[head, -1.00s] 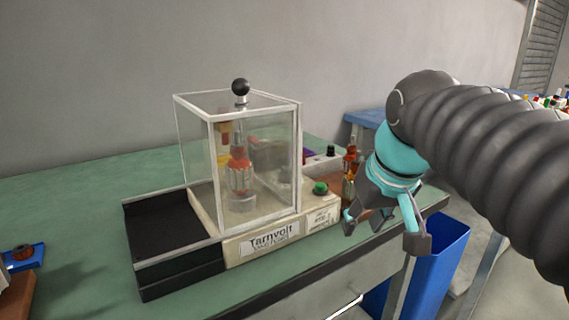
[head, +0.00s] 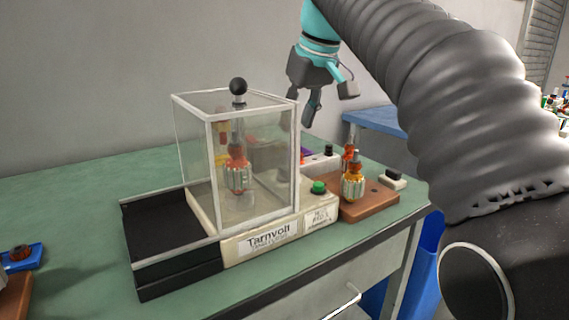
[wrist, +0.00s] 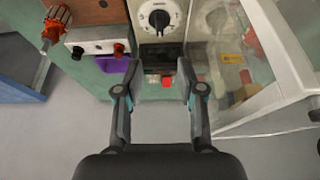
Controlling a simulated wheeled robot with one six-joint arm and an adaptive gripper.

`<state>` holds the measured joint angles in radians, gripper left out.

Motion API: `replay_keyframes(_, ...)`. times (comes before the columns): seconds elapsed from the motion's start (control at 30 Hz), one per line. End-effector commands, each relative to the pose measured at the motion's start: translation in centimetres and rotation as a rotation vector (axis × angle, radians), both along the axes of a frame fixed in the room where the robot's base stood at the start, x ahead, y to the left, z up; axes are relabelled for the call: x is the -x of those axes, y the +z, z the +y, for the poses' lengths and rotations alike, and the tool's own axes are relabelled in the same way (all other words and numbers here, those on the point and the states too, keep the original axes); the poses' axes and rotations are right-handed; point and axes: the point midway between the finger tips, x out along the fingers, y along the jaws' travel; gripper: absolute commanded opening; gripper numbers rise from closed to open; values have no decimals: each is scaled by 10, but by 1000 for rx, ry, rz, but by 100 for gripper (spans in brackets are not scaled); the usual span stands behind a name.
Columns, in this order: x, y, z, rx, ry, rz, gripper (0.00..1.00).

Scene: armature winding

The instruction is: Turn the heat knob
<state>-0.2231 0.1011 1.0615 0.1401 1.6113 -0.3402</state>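In the head view my gripper (head: 325,98) hangs in the air above and behind the right side of the clear-walled machine (head: 245,225). The dial is not visible in the head view.
A glass guard with a black ball handle (head: 239,86) covers the machine. A green button (head: 318,187) is at its front right. A wooden block (head: 378,203) with orange armatures stands to the right. A small box with a black knob (head: 329,150) is behind. A black tray (head: 165,225) lies left.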

Motion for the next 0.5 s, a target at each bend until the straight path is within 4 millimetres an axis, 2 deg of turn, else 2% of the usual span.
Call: replay_keyframes(0.5,-29,-87,20,1,0,2,39)
